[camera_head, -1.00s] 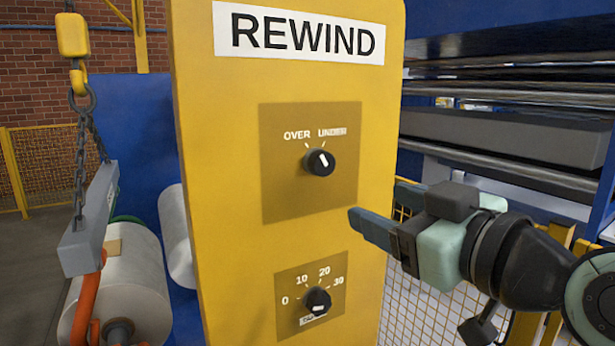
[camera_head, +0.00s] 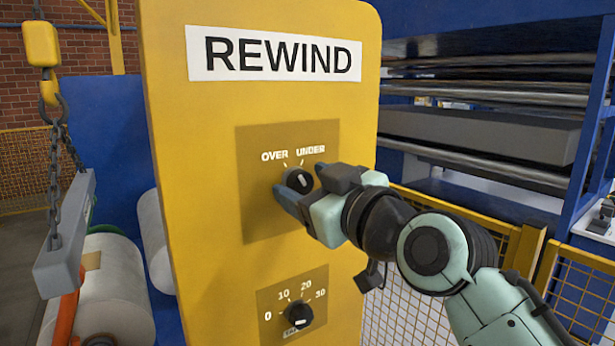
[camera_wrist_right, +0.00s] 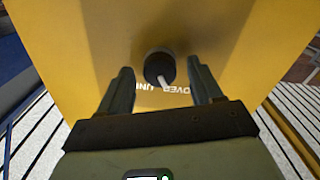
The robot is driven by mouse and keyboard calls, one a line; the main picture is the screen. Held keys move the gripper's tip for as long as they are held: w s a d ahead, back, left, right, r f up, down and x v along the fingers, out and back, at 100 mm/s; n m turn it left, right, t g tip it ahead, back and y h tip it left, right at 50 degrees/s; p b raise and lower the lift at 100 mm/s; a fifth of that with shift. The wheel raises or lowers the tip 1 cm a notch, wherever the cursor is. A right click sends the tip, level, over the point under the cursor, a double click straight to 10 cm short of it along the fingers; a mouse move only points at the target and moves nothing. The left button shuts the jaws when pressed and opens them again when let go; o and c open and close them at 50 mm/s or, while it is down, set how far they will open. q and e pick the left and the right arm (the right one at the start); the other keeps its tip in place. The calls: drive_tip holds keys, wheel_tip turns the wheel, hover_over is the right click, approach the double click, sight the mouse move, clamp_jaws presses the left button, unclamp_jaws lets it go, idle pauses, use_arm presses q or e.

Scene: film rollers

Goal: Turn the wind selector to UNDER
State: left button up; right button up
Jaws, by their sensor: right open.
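The wind selector (camera_head: 299,180) is a round black knob with a white pointer mark on the yellow REWIND panel, below the printed words OVER and UNDER. In the right wrist view the knob (camera_wrist_right: 158,67) shows between my fingertips, its white mark slanting toward the OVER side. My right gripper (camera_head: 302,183) is open at the knob, one finger on each side; it also shows in the right wrist view (camera_wrist_right: 159,74). Gaps show between the fingers and the knob there, so it is not gripped. My left gripper is out of view.
A second black dial (camera_head: 298,314), marked 0 to 30, sits below on the same panel. A chain hoist (camera_head: 63,140) and a white film roll (camera_head: 110,285) are at the left. A yellow mesh fence (camera_head: 585,275) and machine rollers are at the right.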

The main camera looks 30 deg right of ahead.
drive_tip(key=shift+w, duration=0.15)
drive_tip(key=c, duration=1.1)
drive_tip(key=shift+o, duration=0.2)
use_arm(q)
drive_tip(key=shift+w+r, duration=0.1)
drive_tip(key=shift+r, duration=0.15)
use_arm(e)
drive_tip(key=shift+m, duration=0.4)
drive_tip(key=shift+m+p, duration=0.45)
drive_tip(key=shift+m, duration=0.55)
drive_tip(key=m+p, duration=0.1)
drive_tip(key=m, duration=0.2)
drive_tip(key=shift+m, duration=0.4)
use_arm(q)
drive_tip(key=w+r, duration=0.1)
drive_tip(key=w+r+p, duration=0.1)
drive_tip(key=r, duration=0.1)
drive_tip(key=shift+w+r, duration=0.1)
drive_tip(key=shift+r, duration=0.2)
use_arm(e)
drive_tip(key=m, duration=0.5)
drive_tip(key=shift+d, duration=0.1)
drive_tip(key=shift+m, duration=0.3)
